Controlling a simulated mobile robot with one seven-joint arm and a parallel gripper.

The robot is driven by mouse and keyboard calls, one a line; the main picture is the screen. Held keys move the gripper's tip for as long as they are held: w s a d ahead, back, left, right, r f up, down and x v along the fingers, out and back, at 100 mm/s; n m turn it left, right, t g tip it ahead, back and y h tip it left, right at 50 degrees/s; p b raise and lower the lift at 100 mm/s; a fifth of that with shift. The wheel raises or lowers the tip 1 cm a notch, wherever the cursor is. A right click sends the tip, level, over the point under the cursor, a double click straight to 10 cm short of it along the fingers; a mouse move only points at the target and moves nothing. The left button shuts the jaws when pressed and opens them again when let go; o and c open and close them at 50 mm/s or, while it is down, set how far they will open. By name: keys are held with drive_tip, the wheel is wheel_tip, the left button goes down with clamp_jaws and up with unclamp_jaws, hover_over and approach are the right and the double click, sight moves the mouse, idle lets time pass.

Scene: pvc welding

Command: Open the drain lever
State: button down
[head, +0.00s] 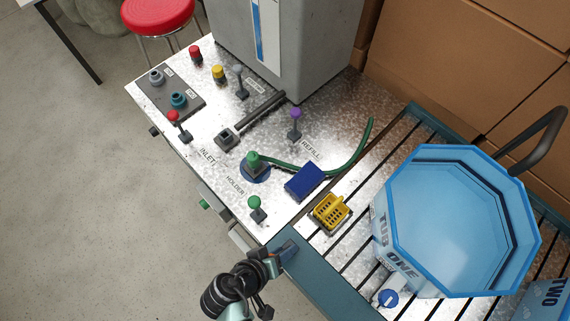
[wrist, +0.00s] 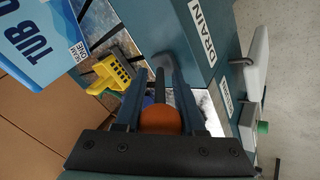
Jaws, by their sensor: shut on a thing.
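The drain lever has an orange ball knob (wrist: 160,120) on a dark stem, close to the camera in the wrist view. A white DRAIN label (wrist: 202,32) is beside it on the teal frame (wrist: 185,25). My gripper (wrist: 158,85) is shut on the lever, with one dark blue finger on each side of the stem and knob. In the head view my gripper (head: 272,262) is at the near end of the teal frame. The lever itself is hidden there by my gripper, and its tilt is hard to tell.
The blue tub (head: 455,220) labelled TUB ONE stands on the slatted deck at right. A yellow slotted piece (head: 330,212) and a blue block (head: 304,182) are near my gripper. A green-knob lever (head: 255,207) and a purple-knob lever (head: 295,120) rise from the metal top.

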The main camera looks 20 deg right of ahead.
drive_tip(key=shift+a+f+h+b, duration=0.1)
drive_tip(key=shift+a+h+b, duration=0.05)
drive_tip(key=shift+h+b, duration=0.35)
drive_tip(key=c, duration=0.6)
unclamp_jaws()
drive_tip(key=v, duration=0.8)
drive_tip(key=b+v, duration=0.1)
drive_tip(key=v, duration=0.4)
drive_tip(key=shift+s+f, duration=0.1)
drive_tip(key=shift+s, duration=0.15)
